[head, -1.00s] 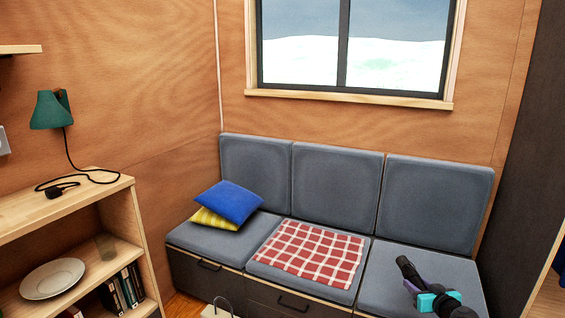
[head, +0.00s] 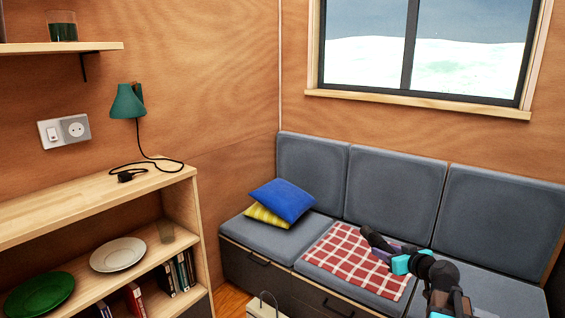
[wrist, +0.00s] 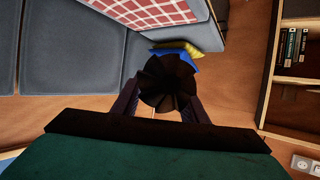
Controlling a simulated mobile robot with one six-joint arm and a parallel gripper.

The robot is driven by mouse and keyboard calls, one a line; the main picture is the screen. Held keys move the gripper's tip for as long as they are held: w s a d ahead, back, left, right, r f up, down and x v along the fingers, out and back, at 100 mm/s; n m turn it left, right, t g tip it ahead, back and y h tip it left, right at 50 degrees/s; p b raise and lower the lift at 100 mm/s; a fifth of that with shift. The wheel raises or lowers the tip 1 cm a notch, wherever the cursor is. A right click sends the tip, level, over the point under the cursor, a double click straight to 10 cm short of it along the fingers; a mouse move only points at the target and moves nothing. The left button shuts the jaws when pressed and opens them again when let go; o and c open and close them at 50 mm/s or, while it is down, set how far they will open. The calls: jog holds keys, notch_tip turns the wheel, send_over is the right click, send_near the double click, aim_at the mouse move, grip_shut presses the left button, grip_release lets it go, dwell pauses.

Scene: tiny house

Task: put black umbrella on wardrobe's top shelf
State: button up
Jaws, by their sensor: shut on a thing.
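The black umbrella (wrist: 168,86) shows end-on in the wrist view as a dark, pleated, folded bundle. My gripper (wrist: 160,104) is shut on it, with one dark finger on each side. In the head view my gripper (head: 384,250) is in front of the grey bench, over the area of the checked blanket. The umbrella is hard to tell from the dark fingers there. I cannot make out the wardrobe or its top shelf in either current view.
A grey cushioned bench (head: 480,285) runs under the window, with a red checked blanket (head: 350,262) and blue and yellow pillows (head: 284,200). A wooden shelf unit (head: 190,215) with plates and books stands left. A white bag (head: 262,308) is on the floor.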

jog(key=w+a+r, duration=0.1)
jog(key=a+r, duration=0.5)
jog(key=a, duration=0.5)
jog(key=w+a+r, duration=0.2)
jog(key=a+r, duration=0.5)
jog(key=a, duration=0.4)
jog(key=d+m+h, duration=0.1)
jog(key=d, duration=0.1)
jog(key=d+m+h, duration=0.2)
jog(key=shift+d+t, duration=0.25)
jog(key=shift+t, duration=0.15)
jog(key=shift+h, duration=0.3)
notch_tip(320, 180, up, 14)
jog(key=p, duration=1.3)
jog(key=shift+f+p, duration=0.25)
jog(key=shift+p, duration=0.1)
